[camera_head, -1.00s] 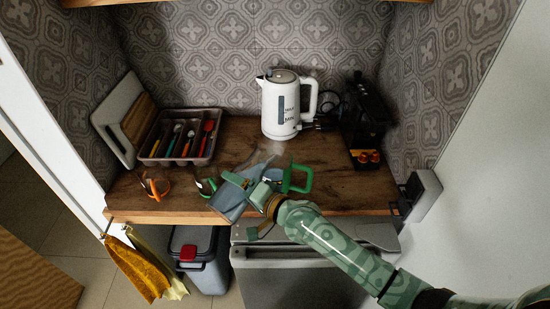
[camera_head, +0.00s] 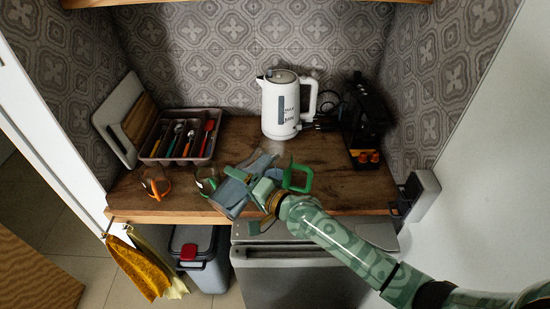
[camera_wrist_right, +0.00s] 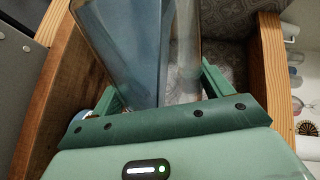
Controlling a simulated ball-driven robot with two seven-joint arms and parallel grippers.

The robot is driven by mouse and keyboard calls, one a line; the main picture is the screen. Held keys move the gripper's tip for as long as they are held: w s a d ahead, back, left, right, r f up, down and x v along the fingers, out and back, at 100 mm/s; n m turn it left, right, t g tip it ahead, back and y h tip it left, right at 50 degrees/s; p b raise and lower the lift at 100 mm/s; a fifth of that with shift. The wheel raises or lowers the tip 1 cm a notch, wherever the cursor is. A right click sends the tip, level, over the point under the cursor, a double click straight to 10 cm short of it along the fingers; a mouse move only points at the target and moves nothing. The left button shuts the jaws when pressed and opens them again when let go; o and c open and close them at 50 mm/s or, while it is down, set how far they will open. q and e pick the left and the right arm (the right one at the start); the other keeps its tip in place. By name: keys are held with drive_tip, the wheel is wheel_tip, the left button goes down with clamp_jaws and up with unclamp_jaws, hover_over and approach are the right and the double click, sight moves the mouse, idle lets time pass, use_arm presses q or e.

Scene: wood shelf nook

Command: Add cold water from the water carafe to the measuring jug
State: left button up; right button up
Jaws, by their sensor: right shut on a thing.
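My right gripper (camera_head: 264,190) is shut on the blue-tinted water carafe (camera_head: 231,197), above the front part of the wooden counter. The carafe is tilted, with one end at lower left and the other toward the measuring jug. The measuring jug is clear with a green handle (camera_head: 301,179) and stands just behind the gripper, partly hidden by it. In the right wrist view the carafe (camera_wrist_right: 128,45) fills the space between the fingers, and a clear glass wall shows beside it. I cannot tell whether water is flowing. My left gripper is out of view.
A cup with an orange handle (camera_head: 155,184) and another small cup (camera_head: 207,181) stand left of the carafe. A white kettle (camera_head: 284,105), cutlery tray (camera_head: 181,137) and dark coffee machine (camera_head: 366,120) stand behind. The counter middle (camera_head: 240,133) is clear.

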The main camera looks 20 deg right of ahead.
drive_tip(key=shift+w+d+r, duration=0.15)
drive_tip(key=shift+w+r, duration=0.05)
drive_tip(key=shift+r, duration=0.2)
idle(1.3)
